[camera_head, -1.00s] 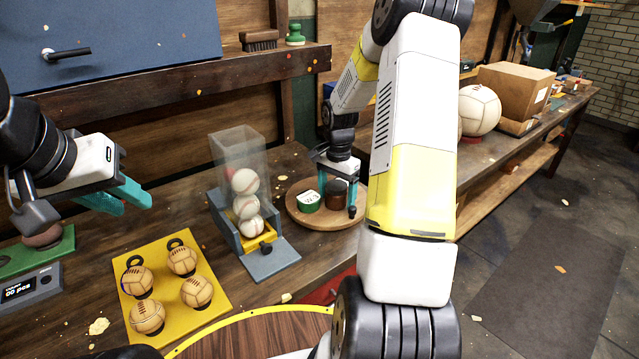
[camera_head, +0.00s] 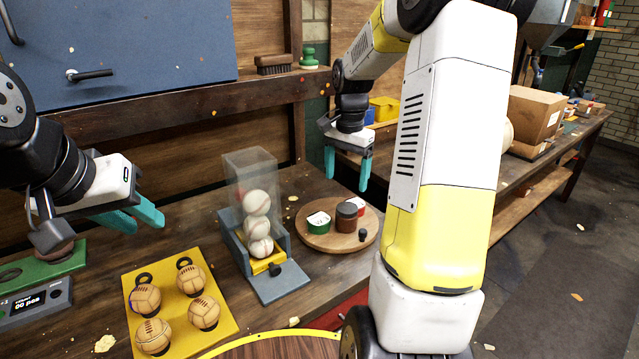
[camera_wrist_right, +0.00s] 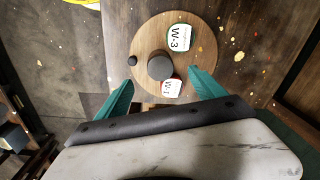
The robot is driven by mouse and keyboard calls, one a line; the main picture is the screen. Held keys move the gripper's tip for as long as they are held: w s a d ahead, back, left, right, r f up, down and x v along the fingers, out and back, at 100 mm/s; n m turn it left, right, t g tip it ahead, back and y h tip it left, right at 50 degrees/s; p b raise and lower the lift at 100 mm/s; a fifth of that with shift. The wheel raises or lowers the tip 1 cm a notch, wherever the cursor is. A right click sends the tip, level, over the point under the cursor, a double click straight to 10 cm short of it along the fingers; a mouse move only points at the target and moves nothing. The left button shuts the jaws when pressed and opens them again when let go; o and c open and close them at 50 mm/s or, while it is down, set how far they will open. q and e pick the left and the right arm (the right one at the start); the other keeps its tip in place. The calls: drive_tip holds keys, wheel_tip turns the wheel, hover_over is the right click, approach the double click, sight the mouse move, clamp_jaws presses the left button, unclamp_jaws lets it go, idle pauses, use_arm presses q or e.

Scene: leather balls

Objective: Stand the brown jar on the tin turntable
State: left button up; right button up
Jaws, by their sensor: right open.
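The brown jar (camera_head: 346,216) stands upright on the round wooden turntable (camera_head: 318,241), behind its middle. It also shows from above in the right wrist view (camera_wrist_right: 160,67). A green tin labelled W-3 (camera_head: 318,222) stands to its left, and a red tin labelled W-1 (camera_head: 360,207) stands close behind it. A small black knob (camera_head: 363,235) is at the turntable's front right. My right gripper (camera_head: 347,178) is open and empty, above and apart from the jar. My left gripper (camera_head: 140,218) is at the left above the bench, its fingers apart with nothing visible between them.
A clear ball dispenser (camera_head: 250,180) with several baseballs stands left of the turntable. A yellow board (camera_head: 215,275) with several leather balls lies at front left. A yellow-rimmed round wooden top (camera_head: 290,345) is at the front. A brown box (camera_head: 535,110) is at the far right.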

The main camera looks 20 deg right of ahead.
drive_tip(key=s+a+r+n+t, duration=0.2)
drive_tip(key=s+a+r+n, duration=0.1)
drive_tip(key=s, duration=0.4)
drive_tip(key=s+a+r+n+t+y, duration=0.1)
drive_tip(key=s+a+r+n, duration=0.3)
drive_tip(key=s, duration=0.3)
drive_tip(key=s+a+r+n+t+y, duration=0.1)
drive_tip(key=s+a+r+n+t, duration=0.1)
drive_tip(key=s, duration=0.6)
drive_tip(key=a+r+n, duration=0.1)
drive_tip(key=a+n, duration=0.1)
drive_tip(key=a, duration=0.1)
drive_tip(key=shift+a+r+t, duration=0.15)
drive_tip(key=shift+r+t, duration=0.15)
